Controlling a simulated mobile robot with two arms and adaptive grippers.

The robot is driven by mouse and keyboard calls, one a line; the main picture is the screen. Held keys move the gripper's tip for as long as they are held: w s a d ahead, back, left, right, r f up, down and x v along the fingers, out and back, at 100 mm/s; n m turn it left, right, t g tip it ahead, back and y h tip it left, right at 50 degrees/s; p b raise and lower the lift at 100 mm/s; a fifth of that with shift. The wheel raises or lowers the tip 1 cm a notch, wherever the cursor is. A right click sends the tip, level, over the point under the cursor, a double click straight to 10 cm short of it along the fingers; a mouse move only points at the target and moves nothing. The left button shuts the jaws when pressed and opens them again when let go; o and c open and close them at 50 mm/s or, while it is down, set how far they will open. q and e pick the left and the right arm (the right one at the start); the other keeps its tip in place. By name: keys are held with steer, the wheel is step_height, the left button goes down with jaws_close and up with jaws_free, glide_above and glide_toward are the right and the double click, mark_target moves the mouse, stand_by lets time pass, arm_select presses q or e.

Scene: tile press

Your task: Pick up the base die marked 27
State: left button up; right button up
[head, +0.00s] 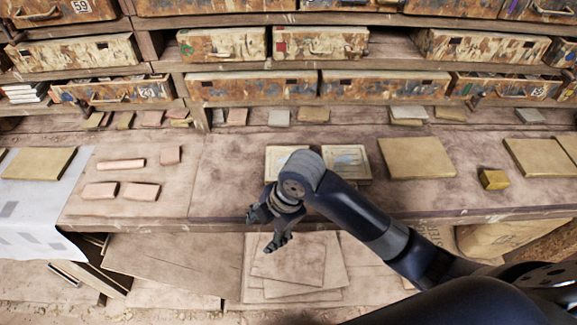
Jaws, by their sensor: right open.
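My right gripper (265,230) hangs at the front edge of the workbench, its fingers spread apart and nothing between them. Behind my right wrist, two pale framed plates lie side by side on the bench: a left framed plate (276,167) and a right framed plate (347,161). My wrist partly hides both. I can read no 27 on any thing in view, so I cannot tell which one is the base die. My left gripper is not in view.
Flat yellowish slabs (417,158) and a small yellow block (494,179) lie to the right. Pinkish blocks (120,164) and a white sheet (40,205) lie left. Shelves with worn drawers (250,86) close off the back. Stacked boards (300,262) lie below the front edge.

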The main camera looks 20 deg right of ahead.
steer(key=w+d+r+n, duration=0.1)
steer(key=n, duration=0.1)
steer(key=w+d+r+n+h, duration=0.1)
steer(key=w+r+n, duration=0.1)
steer(key=w+d+r+n, duration=0.1)
steer(key=w+r+n, duration=0.1)
steer(key=shift+w+d+n+g+h, duration=0.2)
steer(key=shift+w+n+g+h, duration=0.1)
steer(key=shift+g+h, duration=0.1)
steer(key=w+d+r+n+h, duration=0.2)
steer(key=w+d+r+n, duration=0.15)
steer(key=d+r, duration=0.2)
steer(key=shift+n+g, duration=0.4)
steer(key=shift+n, duration=0.15)
step_height(320, 180, down, 5)
steer(key=shift+p, duration=0.55)
steer(key=f, duration=0.1)
steer(key=f+p, duration=0.1)
steer(key=f, duration=0.1)
steer(key=f+p, duration=0.1)
steer(key=f, duration=0.1)
steer(key=shift+s+a, duration=0.15)
steer(key=shift+a, duration=0.1)
steer(key=shift+f, duration=0.2)
jaws_close()
steer(key=shift+r, duration=0.1)
